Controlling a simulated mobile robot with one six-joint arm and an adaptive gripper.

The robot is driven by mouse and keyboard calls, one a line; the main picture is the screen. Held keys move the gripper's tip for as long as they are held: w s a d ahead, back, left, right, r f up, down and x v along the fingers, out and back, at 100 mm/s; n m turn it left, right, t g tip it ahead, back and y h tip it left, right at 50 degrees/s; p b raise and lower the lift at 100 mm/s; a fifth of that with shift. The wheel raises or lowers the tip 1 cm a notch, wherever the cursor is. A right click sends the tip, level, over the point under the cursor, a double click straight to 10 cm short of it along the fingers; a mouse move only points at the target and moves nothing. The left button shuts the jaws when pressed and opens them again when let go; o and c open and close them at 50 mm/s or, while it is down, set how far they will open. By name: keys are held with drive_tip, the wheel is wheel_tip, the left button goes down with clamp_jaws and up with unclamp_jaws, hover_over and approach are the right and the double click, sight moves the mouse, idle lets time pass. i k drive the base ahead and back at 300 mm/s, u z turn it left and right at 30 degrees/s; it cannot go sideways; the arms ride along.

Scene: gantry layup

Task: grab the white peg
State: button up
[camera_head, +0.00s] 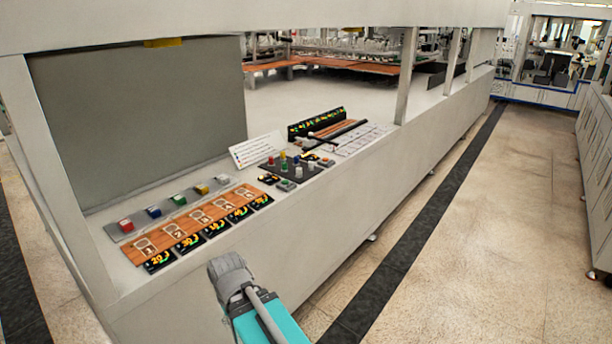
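A small white peg (298,172) stands upright on a dark peg board (267,167) on the bench, among red, yellow and green pegs. It is small in the picture, so its exact shape is hard to tell. Part of my arm, a teal and grey link, shows at the bottom centre, well in front of and below the board. No gripper fingers are visible.
A grey strip (141,221) with several coloured blocks, one whitish (222,179), lies left of the board. Numbered wooden tiles (148,247) lie in front. A white sign (257,149) stands behind. Posts (408,75) rise from the bench (330,215); the right-hand floor is clear.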

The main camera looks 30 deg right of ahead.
sight(300, 170)
drive_tip(key=z, duration=0.25)
drive_tip(key=i, duration=1)
drive_tip(key=u, duration=0.05)
